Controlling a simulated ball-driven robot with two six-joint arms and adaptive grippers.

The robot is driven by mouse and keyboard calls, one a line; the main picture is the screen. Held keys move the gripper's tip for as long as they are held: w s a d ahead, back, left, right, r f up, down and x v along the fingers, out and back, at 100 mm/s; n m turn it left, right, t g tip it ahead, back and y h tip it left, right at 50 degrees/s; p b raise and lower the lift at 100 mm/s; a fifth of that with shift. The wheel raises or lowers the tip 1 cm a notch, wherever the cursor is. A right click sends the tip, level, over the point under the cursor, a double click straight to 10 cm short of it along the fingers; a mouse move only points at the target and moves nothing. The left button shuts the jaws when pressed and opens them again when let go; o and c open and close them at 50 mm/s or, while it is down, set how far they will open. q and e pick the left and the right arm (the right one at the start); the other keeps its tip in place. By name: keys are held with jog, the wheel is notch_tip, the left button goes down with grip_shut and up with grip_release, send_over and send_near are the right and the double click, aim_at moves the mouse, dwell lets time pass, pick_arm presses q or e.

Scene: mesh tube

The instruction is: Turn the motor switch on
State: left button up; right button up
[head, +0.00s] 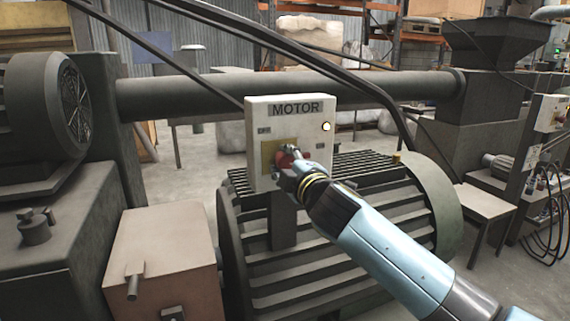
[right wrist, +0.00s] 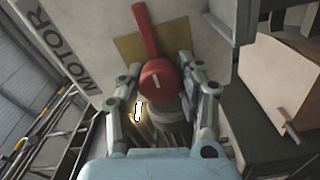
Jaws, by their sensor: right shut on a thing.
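The motor switch box (head: 255,165) is a white box labelled MOTOR, standing in front of the ribbed motor. On its front is a yellow plate (head: 267,152) with a red rotary knob (head: 284,160), partly hidden by my gripper. In the right wrist view the red knob (right wrist: 160,80) has a long handle pointing up in the picture. My right gripper (head: 287,170) is at the knob. In the wrist view its fingers (right wrist: 160,85) are on either side of the knob, shut on it. A round lamp (head: 326,126) on the box glows. My left gripper is not in view.
The large ribbed motor (head: 345,205) fills the space below the box. A pinkish metal box (head: 165,250) with a small handle stands to its left. A thick horizontal pipe (head: 210,95) and dark cables run behind. A small table (head: 480,203) is to the right.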

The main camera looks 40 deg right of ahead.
jog(key=shift+f, duration=0.1)
jog(key=o, duration=1.2)
jog(key=v, duration=1.2)
